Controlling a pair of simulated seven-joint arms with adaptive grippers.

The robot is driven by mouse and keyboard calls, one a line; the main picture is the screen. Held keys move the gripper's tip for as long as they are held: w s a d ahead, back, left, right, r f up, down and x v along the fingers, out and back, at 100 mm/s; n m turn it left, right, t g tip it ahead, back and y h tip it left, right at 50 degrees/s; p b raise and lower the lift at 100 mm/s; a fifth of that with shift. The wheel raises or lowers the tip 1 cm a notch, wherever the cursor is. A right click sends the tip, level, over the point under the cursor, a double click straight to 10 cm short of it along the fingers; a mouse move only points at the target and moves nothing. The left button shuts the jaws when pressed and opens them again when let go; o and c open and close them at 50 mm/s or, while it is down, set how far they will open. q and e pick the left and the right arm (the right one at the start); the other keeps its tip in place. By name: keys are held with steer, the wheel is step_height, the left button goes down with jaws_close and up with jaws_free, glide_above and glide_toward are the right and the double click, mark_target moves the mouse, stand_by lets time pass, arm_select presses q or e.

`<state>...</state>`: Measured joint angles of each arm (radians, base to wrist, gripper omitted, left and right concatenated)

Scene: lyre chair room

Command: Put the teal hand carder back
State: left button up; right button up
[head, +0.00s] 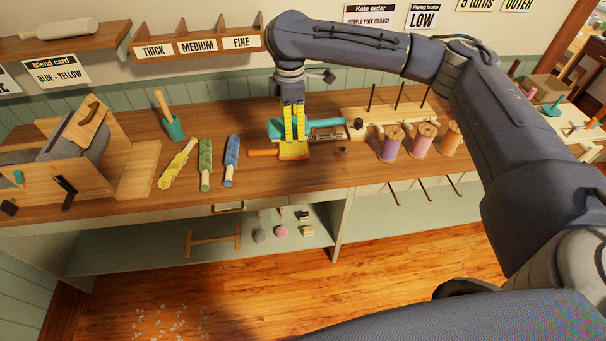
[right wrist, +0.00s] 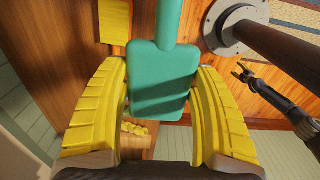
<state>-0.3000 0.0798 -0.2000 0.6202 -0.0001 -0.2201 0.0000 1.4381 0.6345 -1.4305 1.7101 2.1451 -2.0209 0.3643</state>
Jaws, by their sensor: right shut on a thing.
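The teal hand carder (head: 325,123) is in my right gripper (head: 293,140), over the middle of the bench. In the right wrist view the teal paddle (right wrist: 162,78) lies between the yellow fingers, its handle running to the top edge. In the head view the handle points right, and the fingers hide part of the paddle. I cannot tell whether it touches the bench.
Blue, green and yellow rolls (head: 231,160) lie left of the gripper on the wooden bench (head: 330,178). A drum carder (head: 70,150) stands farther left. Right are a pegged wooden rack (head: 380,112) and purple and orange spools (head: 391,145). The bench's front strip is mostly clear.

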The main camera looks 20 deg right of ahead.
mark_target(294, 177)
step_height(294, 177, down, 20)
steer(key=shift+r, duration=0.15)
stand_by(0.6)
steer(key=o, duration=0.9)
steer(key=shift+o, duration=0.2)
step_height(294, 177, up, 12)
stand_by(0.5)
